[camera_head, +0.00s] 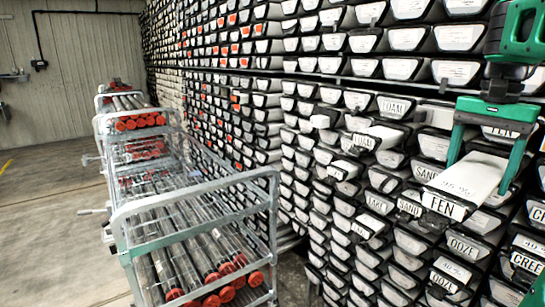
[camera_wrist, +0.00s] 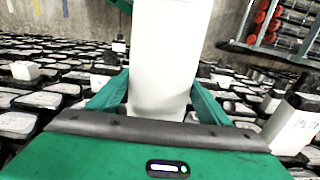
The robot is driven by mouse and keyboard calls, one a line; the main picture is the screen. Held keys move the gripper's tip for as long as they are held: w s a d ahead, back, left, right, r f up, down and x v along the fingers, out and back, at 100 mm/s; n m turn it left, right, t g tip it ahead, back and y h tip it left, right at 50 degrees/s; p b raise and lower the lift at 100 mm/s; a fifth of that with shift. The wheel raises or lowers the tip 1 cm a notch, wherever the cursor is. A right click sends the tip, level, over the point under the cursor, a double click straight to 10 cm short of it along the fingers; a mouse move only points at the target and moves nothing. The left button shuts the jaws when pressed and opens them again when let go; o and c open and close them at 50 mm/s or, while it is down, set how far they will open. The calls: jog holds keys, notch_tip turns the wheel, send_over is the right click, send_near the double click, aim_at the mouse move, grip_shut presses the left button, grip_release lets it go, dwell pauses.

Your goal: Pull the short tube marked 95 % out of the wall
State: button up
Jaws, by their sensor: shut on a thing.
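A white tube (camera_head: 474,180) juts from the wall of liners at the right of the head view. Its top has a faint mark that looks like 95 %, and its dark front end reads FEN. My green gripper (camera_head: 482,172) straddles it from above, one finger on each side, shut on it. In the wrist view the tube (camera_wrist: 170,55) runs away from between the green fingers (camera_wrist: 155,105) past the top edge. I cannot tell how much of its rear is still inside the wall.
The wall (camera_head: 350,150) is packed with black-rimmed liner ends. A metal trolley (camera_head: 195,200) with red-capped tubes stands left, with open floor (camera_head: 50,220) beyond.

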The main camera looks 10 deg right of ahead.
aim_at(466, 179)
jog(key=shift+s+a+r, duration=0.1)
jog(key=shift+s+a, duration=0.35)
jog(key=shift+a, duration=0.7)
jog(key=shift+s+a+f, duration=0.1)
jog(key=shift+s+a, duration=0.4)
jog(key=shift+a, duration=0.6)
jog(key=shift+s+a+r, duration=0.1)
jog(key=shift+s+a, duration=0.35)
jog(key=shift+a, duration=0.7)
